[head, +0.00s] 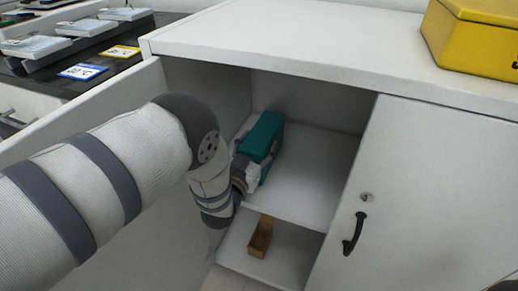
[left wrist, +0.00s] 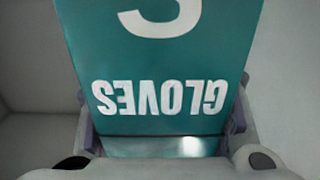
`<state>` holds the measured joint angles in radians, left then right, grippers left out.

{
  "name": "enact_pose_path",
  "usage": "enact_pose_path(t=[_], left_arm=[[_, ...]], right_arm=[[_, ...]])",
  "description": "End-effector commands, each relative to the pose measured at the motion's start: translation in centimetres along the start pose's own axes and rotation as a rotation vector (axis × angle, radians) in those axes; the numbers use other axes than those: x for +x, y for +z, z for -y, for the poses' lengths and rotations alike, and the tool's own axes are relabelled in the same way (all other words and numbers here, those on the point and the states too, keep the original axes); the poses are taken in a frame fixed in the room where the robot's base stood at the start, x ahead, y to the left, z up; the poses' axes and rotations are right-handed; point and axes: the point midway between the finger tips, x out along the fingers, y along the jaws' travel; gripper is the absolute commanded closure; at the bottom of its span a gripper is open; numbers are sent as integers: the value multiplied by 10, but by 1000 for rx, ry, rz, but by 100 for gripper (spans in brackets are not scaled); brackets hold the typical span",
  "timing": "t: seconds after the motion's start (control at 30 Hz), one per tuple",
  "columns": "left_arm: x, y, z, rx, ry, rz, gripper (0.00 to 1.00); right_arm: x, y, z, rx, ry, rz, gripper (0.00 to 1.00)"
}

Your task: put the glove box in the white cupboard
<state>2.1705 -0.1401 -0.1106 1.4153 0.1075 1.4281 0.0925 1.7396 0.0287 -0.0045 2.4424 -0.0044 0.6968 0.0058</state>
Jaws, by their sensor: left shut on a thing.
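The glove box (head: 264,134) is teal, with white lettering that reads GLOVES upside down in the left wrist view (left wrist: 160,70). My left gripper (head: 247,165) is shut on it, with a finger on each side in the left wrist view (left wrist: 162,122). The box is inside the open left part of the white cupboard (head: 255,35), over its upper shelf (head: 305,180). I cannot tell whether the box touches the shelf. My left arm hides part of the cupboard's left side. My right gripper is not in view.
A small brown open box (head: 261,238) stands on the lower shelf. The right door (head: 400,200), with a black handle, is shut. A yellow case (head: 475,38) sits on the cupboard top. The upper shelf is clear right of the glove box. The left door (head: 85,125) stands open.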

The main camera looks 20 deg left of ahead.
Motion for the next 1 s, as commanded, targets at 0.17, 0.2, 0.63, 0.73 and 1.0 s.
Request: enact_pose_path(t=[0.17,0.2,0.63,0.73,1.0], left_arm=[[1,-1,0,1,-1,-7,95],[1,-1,0,1,-1,-7,95],[0,2,0,0,-1,-3,19],[0,2,0,0,-1,-3,19],[-48,-3,0,0,-2,0,19]], right_arm=[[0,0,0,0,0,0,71],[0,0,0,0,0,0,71],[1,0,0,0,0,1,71],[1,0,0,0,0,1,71],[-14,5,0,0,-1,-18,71]])
